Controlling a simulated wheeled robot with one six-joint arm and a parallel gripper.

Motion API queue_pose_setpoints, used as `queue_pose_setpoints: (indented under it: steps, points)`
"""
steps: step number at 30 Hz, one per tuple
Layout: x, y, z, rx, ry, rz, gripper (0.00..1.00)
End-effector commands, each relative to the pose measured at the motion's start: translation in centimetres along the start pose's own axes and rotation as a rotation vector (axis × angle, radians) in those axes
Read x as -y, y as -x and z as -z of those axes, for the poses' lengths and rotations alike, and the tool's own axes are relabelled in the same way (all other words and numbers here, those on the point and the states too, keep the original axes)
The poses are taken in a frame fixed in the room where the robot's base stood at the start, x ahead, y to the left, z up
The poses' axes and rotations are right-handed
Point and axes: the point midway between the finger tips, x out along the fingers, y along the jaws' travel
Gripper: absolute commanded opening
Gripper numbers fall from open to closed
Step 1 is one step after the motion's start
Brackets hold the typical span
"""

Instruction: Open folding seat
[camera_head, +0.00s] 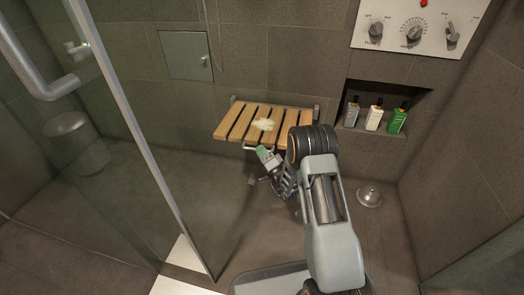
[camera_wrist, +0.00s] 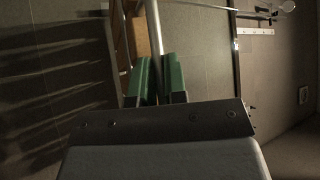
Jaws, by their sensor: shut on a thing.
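The folding seat (camera_head: 240,126) has wooden slats on a metal frame and is mounted on the back wall of the shower. It is folded down, with its slats lying about level. My gripper (camera_head: 259,150) is at the seat's front edge, below the slats. In the wrist view, my gripper's two green fingers (camera_wrist: 160,75) are closed around a thin metal bar (camera_wrist: 153,30) of the seat. A wooden slat (camera_wrist: 139,38) shows just behind the bar. The exact contact is partly hidden by the fingers.
A pale, fluffy item (camera_head: 263,124) lies on the slats. A glass panel with a metal edge (camera_head: 139,130) stands at left. Several bottles (camera_head: 374,117) sit in a wall niche at right, below a control panel (camera_head: 420,22). A round drain-like fitting (camera_head: 369,196) is on the floor.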

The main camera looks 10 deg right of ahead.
Motion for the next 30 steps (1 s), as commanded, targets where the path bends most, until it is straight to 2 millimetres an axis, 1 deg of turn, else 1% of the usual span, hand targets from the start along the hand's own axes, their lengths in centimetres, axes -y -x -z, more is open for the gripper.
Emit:
queue_pose_setpoints:
  steps: [1,2,3,10,20,23,26,30]
  points:
    - [0.3,-0.4,0.4,-0.006,0.005,0.011,0.00]
    - [0.3,-0.4,0.4,-0.006,0.005,0.011,0.00]
    - [0.3,-0.4,0.4,-0.005,0.005,0.012,0.16]
    - [0.3,-0.4,0.1,-0.001,0.003,0.010,0.38]
    - [0.2,-0.2,-0.2,0.004,0.000,0.008,0.38]
    - [0.2,0.3,-0.1,0.003,-0.001,0.006,0.38]
    - [0.3,1.6,-0.1,0.004,-0.002,0.003,0.38]
    - [0.4,4.4,0.0,0.002,-0.002,0.002,0.38]
